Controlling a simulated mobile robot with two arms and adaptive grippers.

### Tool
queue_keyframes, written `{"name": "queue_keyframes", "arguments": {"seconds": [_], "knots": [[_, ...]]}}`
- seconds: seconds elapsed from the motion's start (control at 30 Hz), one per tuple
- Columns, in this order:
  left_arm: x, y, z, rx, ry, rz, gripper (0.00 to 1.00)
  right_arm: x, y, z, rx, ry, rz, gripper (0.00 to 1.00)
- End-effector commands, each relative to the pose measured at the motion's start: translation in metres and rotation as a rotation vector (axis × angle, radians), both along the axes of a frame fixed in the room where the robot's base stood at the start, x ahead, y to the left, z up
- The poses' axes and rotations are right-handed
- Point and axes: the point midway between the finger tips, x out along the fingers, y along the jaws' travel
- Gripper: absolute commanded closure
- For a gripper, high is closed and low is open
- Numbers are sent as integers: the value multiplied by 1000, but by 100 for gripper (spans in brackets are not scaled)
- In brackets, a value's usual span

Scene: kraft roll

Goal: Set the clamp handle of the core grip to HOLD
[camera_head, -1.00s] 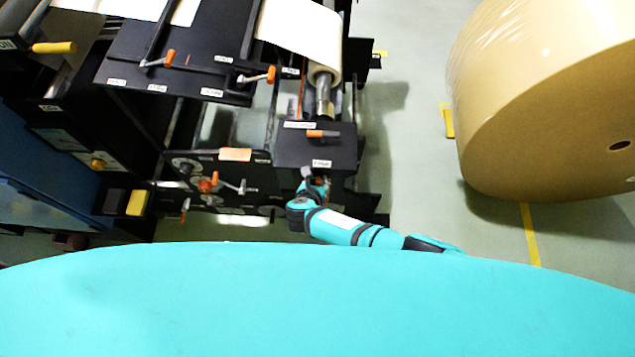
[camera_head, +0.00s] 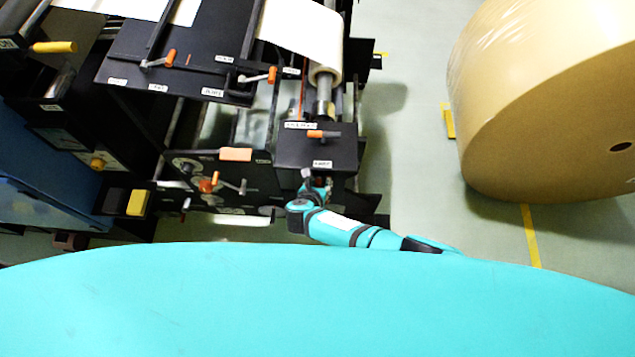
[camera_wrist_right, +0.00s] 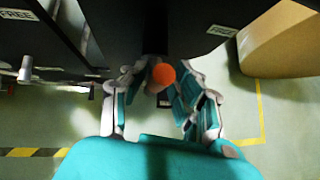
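In the right wrist view, an orange ball knob (camera_wrist_right: 163,74) on a dark stem sits between the two fingers of my right gripper (camera_wrist_right: 157,84). It looks like the end of a clamp handle. The fingers stand apart on both sides of it, with gaps visible. In the head view my right gripper (camera_head: 318,187) is at the lower front of a black box (camera_head: 315,152), partly hidden by its own wrist. My left gripper is out of view.
A label reading FREE (camera_wrist_right: 17,14) shows in the wrist view. More levers (camera_head: 270,75) and a crank (camera_head: 235,186) are on the machine to the left. A large kraft roll (camera_head: 545,100) stands on the right, with clear floor (camera_head: 410,150) between.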

Motion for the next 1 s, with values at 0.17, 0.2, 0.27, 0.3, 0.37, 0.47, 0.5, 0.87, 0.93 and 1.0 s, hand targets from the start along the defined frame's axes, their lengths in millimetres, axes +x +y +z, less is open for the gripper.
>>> {"name": "queue_keyframes", "arguments": {"seconds": [0.17,0.2,0.27,0.3,0.37,0.47,0.5,0.87,0.93,1.0], "knots": [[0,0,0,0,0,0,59,1,0,1,-1,-3,1,59],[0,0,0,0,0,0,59,2,1,1,1,-3,1,59],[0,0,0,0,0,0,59,2,1,2,1,-4,2,59],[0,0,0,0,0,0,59,2,2,2,2,-4,3,59],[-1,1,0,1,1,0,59,2,2,3,2,-6,4,59],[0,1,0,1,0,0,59,-1,3,5,4,-6,5,59],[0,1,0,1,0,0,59,-3,4,7,4,-6,5,59],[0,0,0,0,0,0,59,-38,10,42,6,-4,4,59],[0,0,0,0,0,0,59,-48,13,51,7,-3,4,59],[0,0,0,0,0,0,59,-56,14,60,5,-4,3,59]]}}
